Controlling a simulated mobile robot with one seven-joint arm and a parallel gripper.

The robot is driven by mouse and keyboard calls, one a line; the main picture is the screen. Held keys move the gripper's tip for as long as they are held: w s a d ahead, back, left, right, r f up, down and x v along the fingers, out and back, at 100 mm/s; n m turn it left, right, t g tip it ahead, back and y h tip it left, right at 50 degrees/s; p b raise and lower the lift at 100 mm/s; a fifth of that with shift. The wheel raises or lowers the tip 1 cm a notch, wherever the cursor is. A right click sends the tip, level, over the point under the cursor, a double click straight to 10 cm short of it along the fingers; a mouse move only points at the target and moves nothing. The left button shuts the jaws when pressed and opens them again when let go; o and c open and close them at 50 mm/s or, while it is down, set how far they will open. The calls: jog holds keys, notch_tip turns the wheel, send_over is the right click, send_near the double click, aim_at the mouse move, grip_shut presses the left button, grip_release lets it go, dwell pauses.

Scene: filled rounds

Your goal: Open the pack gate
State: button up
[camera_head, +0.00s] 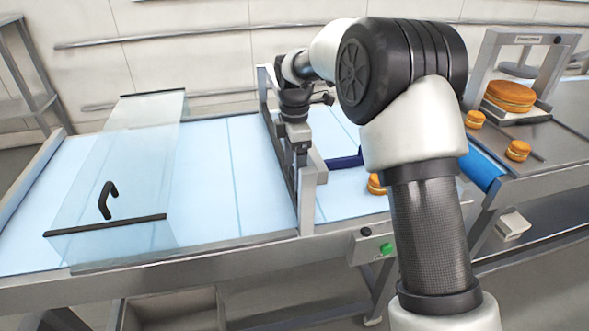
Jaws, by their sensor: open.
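A grey upright gate-like frame (308,205) stands across the light blue belt, with a dark panel along its left side; I take it for the pack gate. From this angle I cannot tell whether its panel is up or down. My gripper (301,147) points down at this frame, over its middle. Its fingers are small and partly lost against the grey posts, so contact is unclear. My arm hides part of the belt to the right of the frame.
A clear hood (125,165) with a black handle (107,200) covers the belt at left. A control box (371,247) with a green button is on the front rail. Filled rounds (517,151) lie at right, near a grey arch (522,38). A blue bar (345,161) lies beyond the frame.

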jog(key=shift+f, duration=0.15)
jog(key=shift+c, duration=0.5)
jog(key=c, duration=1.2)
jog(key=shift+o, duration=0.2)
notch_tip(320, 180, up, 9)
jog(key=p, duration=0.7)
jog(key=o, duration=1.3)
jog(key=shift+c, duration=0.2)
jog(key=shift+r, duration=0.2)
